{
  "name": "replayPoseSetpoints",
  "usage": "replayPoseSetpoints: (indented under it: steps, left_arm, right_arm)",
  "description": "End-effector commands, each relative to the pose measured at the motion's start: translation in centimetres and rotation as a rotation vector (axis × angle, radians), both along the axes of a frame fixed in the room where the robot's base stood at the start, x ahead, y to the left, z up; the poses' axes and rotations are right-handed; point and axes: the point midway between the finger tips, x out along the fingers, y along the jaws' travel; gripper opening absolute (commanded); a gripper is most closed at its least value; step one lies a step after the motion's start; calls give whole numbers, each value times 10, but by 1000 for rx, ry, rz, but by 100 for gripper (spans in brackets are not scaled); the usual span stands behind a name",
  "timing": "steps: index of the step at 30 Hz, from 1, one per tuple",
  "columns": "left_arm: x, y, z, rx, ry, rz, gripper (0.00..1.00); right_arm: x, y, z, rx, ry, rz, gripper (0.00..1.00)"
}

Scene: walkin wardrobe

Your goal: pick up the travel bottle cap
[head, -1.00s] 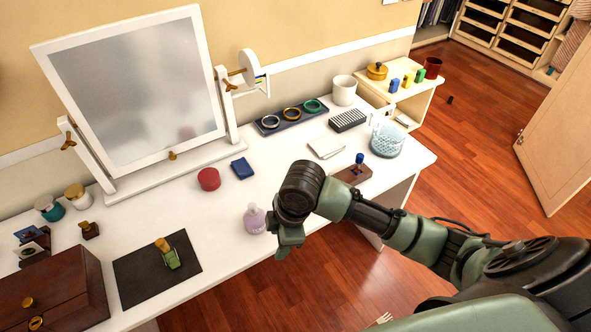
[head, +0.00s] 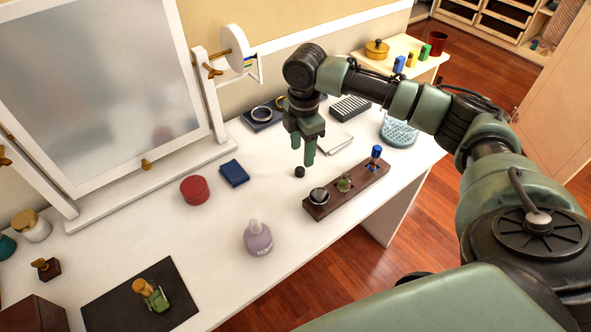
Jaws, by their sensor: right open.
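A small black cap (head: 299,172) lies on the white table, likely the travel bottle cap. My right gripper (head: 303,154) points down just above and behind it in the head view. Its two fingers are apart with nothing between them. I cannot tell the exact height gap between the fingertips and the cap. A lavender bottle (head: 258,239) with a pale pointed top stands nearer the front edge. My left gripper is out of view.
A dark wooden holder (head: 328,205) with several small items stands right of the cap. A red round box (head: 194,190) and a blue box (head: 234,173) lie to the left. A white-framed mirror (head: 95,90) stands behind. The table around the lavender bottle is clear.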

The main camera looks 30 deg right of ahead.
Motion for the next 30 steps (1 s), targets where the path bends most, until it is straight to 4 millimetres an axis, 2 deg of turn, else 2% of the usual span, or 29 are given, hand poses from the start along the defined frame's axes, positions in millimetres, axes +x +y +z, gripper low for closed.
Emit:
replayPoseSetpoints:
  steps: [3,6,8,14,18,22,23,27,28,30]
  left_arm:
    - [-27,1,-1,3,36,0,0]
    - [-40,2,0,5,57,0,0]
    - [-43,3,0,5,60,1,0]
    - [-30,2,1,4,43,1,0]
    - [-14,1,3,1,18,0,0]
    - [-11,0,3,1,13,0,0]
    - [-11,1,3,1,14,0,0]
    - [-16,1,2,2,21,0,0]
    - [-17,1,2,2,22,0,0]
    - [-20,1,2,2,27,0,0]
  right_arm:
    - [0,1,-13,0,1,1,50]
    - [0,2,-26,-1,2,1,50]
    - [1,2,-35,0,2,0,50]
    - [1,3,-61,-1,0,0,50]
    - [2,3,-65,-1,-2,1,50]
    - [2,3,-65,-1,-2,1,50]
    - [2,3,-65,-1,-2,1,44]
    - [2,3,-65,0,-2,1,5]
    - [2,3,-65,0,-2,1,0]
    - [2,3,-65,0,-2,1,0]
